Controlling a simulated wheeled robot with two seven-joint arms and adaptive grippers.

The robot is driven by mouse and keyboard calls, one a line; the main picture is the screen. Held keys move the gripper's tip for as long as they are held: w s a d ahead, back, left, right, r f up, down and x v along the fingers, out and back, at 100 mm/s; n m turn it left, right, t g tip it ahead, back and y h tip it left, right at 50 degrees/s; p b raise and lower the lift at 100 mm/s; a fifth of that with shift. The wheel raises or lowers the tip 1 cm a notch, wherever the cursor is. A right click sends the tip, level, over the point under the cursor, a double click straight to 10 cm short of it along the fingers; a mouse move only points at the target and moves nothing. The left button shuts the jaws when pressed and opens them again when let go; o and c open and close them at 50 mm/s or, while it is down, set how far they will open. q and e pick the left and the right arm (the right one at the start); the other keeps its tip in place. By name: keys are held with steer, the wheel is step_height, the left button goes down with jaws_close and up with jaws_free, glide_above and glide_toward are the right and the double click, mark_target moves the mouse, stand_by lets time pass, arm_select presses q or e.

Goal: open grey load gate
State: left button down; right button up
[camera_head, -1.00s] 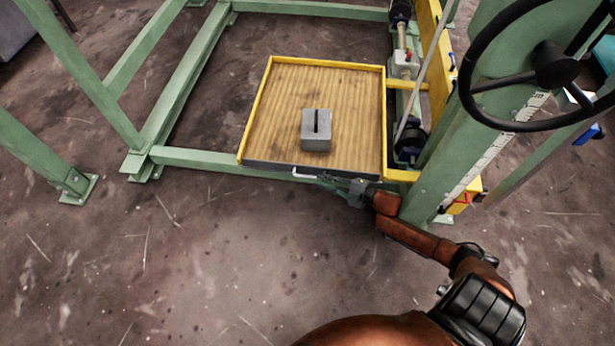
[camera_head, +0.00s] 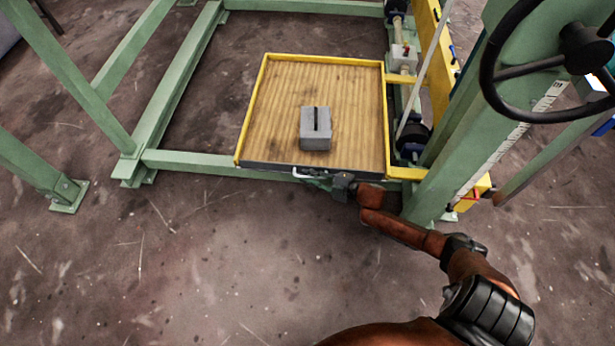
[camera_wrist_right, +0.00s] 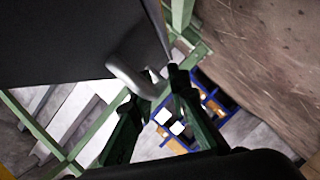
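The grey load gate (camera_head: 265,168) is the dark strip along the front edge of the wooden tray. It stands upright with a pale bar handle (camera_head: 301,175) on its outer face. My right gripper (camera_head: 318,181) is at this handle, its arm coming from the lower right. In the right wrist view the gate is a dark panel (camera_wrist_right: 60,40). My left gripper is out of view.
The yellow-rimmed wooden tray (camera_head: 262,110) bears a grey block (camera_head: 315,130) with a dark slot or handle on top. Green frame beams (camera_head: 195,162) surround it. A green post (camera_head: 455,150) and a black handwheel (camera_head: 500,110) stand right. The floor in front is clear.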

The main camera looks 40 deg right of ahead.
steer(key=shift+c, duration=0.7)
jaws_close()
steer(key=shift+f, duration=0.1)
steer(key=shift+s+a+f, duration=0.1)
steer(key=shift+s, duration=0.05)
steer(key=shift+f+n+b, duration=0.15)
steer(key=shift+n+b, duration=0.15)
